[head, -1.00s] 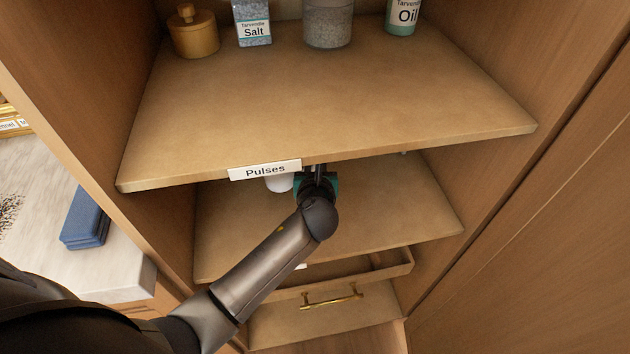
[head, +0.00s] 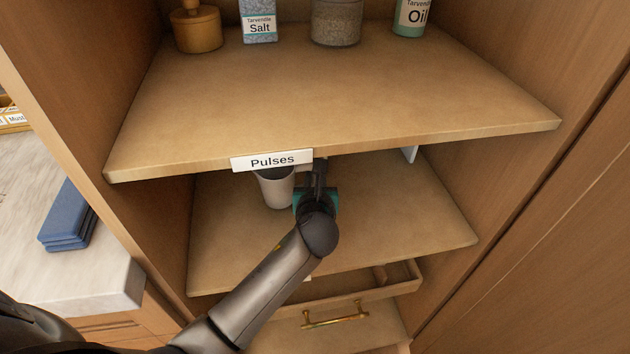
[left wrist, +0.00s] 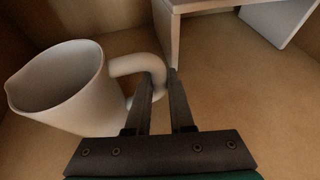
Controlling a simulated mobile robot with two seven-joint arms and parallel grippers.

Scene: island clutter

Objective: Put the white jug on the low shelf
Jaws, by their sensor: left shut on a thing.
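The white jug (head: 275,188) is over the low shelf (head: 420,217), below the shelf labelled Pulses; that upper shelf hides its top in the head view. In the left wrist view the jug (left wrist: 65,85) looks upright or slightly tilted, its spout to the left and its handle (left wrist: 140,66) to the right. My left gripper (left wrist: 163,88) is shut on the handle; in the head view the gripper (head: 316,180) is just right of the jug. I cannot tell whether the jug's base touches the shelf. My right gripper is not in view.
The upper shelf (head: 340,100) with its Pulses label (head: 272,160) overhangs the jug. The shelf's right side is clear. A drawer (head: 340,312) is below, partly open.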

